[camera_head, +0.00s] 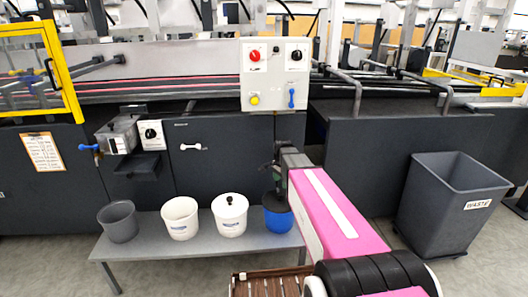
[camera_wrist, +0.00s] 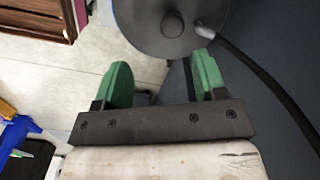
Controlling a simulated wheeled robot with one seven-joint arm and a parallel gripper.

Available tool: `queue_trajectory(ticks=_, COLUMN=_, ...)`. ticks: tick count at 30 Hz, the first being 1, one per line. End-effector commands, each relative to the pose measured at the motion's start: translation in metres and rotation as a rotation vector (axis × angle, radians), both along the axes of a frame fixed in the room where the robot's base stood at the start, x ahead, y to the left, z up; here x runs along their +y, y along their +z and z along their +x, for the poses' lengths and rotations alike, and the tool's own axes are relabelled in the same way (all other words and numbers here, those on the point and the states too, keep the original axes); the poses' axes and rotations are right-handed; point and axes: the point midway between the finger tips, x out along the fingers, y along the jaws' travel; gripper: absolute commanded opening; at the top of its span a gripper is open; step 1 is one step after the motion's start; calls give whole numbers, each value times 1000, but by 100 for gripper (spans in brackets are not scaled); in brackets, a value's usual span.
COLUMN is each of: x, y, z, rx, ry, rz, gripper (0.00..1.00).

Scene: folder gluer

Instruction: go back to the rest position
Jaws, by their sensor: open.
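My gripper (camera_head: 279,172) hangs at the end of my pink and white arm, in front of the machine and above the blue pot (camera_head: 277,216). In the wrist view its two green fingers (camera_wrist: 163,62) are apart with nothing between them. A dark round lid with a knob (camera_wrist: 172,26) lies just beyond the fingertips there; it appears to be the blue pot's lid. Whether the fingers clear it by much I cannot tell. In the head view my gripper hides part of the pot's top.
A grey bench (camera_head: 150,247) holds the blue pot, a white lidded pot (camera_head: 230,217), a white pot (camera_head: 180,219) and a grey pot (camera_head: 119,222). A control panel (camera_head: 275,75) is on the machine behind. A waste bin (camera_head: 447,205) stands right. A brown slatted crate (camera_head: 268,284) is nearby.

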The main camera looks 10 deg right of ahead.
Motion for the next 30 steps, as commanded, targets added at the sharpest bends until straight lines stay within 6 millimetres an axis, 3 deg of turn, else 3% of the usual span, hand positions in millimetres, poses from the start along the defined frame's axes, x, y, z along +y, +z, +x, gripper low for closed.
queue_trajectory(ticks=9, x=0, y=-26, z=-113, rx=0, ry=543, rz=0, gripper=65)
queue_trajectory(ticks=15, x=0, y=-36, z=-173, rx=-3, ry=899, rz=-2, gripper=65)
queue_trajectory(ticks=21, x=0, y=-40, z=-199, rx=-5, ry=1080, rz=-4, gripper=65)
queue_trajectory(ticks=30, x=0, y=-41, z=-200, rx=-5, ry=1106, rz=-3, gripper=65)
